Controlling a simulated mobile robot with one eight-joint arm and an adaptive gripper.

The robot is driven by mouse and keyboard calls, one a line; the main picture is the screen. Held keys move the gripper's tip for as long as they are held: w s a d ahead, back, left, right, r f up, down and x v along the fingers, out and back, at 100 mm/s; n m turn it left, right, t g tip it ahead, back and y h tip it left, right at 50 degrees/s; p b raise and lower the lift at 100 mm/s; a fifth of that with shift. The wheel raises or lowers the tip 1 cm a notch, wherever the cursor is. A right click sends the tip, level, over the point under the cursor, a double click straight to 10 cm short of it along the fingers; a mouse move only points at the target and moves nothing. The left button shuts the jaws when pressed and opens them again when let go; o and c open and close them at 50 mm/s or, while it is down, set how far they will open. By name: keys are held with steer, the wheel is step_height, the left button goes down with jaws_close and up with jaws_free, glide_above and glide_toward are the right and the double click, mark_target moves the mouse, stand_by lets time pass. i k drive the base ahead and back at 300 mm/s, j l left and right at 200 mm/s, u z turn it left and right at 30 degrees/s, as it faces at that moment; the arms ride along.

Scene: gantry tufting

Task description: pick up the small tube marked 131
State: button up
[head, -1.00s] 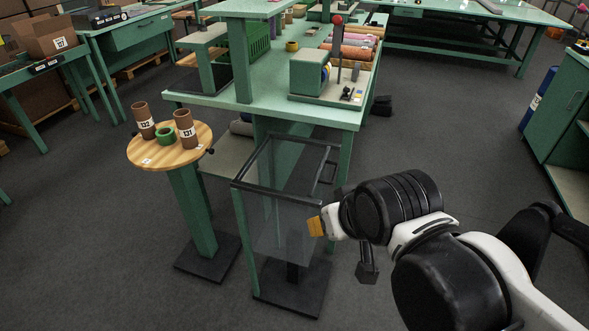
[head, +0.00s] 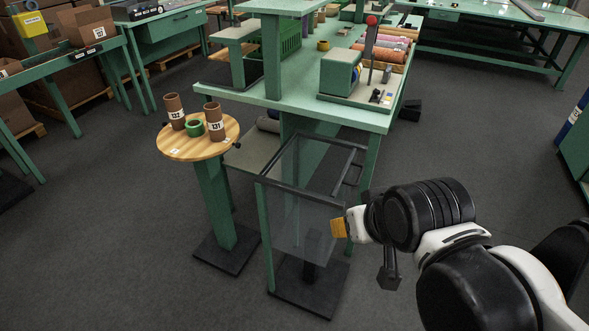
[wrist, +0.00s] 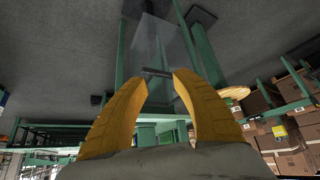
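The small brown tube marked 131 (head: 215,122) stands upright on the right side of a round wooden stand top (head: 180,153) in the head view. A similar brown tube marked 132 (head: 174,111) stands to its left, and a green ring (head: 195,128) lies between them. My gripper (head: 338,228) is well to the right of the stand, beyond a clear panel frame. In the wrist view my gripper (wrist: 160,80) shows two yellow fingers spread apart with nothing between them. The tubes cannot be made out in the wrist view.
A clear-panelled frame with dark top bars (head: 310,196) stands between my gripper and the round stand. A green workbench (head: 300,100) with rolls and a small device is behind. Open grey floor (head: 110,240) lies left of the stand.

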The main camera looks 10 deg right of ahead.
mark_target(212, 113)
steer(key=i+j+z, duration=0.2)
steer(key=i+j, duration=0.2)
steer(key=j, duration=0.2)
steer(key=i+j+z, duration=0.1)
steer(key=j, duration=0.25)
steer(key=i+j+z, duration=0.1)
steer(key=i+j, duration=0.15)
steer(key=i+j+z, duration=0.15)
steer(key=j, duration=0.3)
